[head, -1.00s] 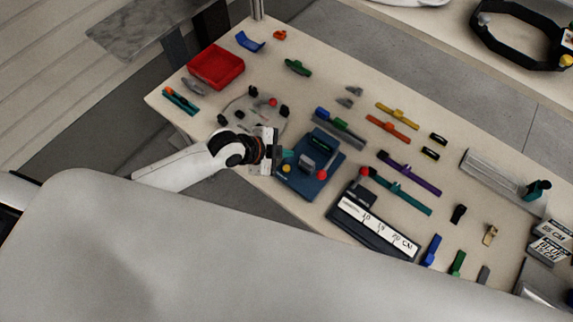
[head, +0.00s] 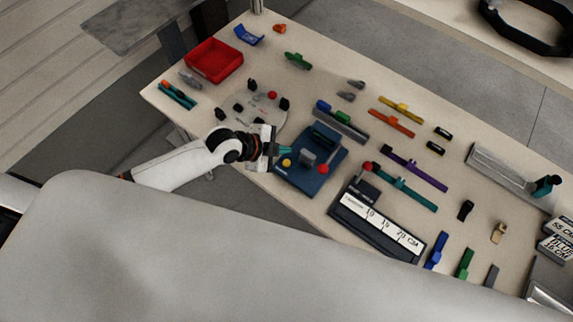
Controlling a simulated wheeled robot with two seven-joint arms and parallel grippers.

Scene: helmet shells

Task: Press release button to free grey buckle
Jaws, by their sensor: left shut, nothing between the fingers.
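A blue fixture (head: 325,176) stands near the table's front edge. A grey buckle-like block (head: 307,158) sits on it, with a yellow knob (head: 287,163) to its left and a red knob (head: 323,169) to its right. I cannot tell for sure which part is the release button. My left gripper (head: 283,150) is at the fixture's left edge, shut with nothing held, its tip close to the yellow knob. I cannot tell whether it touches. My right gripper is not in view.
A red tray (head: 214,63) stands at the back left. A round grey plate (head: 262,118) with black clamps lies behind my left gripper. A dark measuring fixture (head: 375,228) stands to the right. Several coloured straps, such as a purple strap (head: 415,167), lie beyond.

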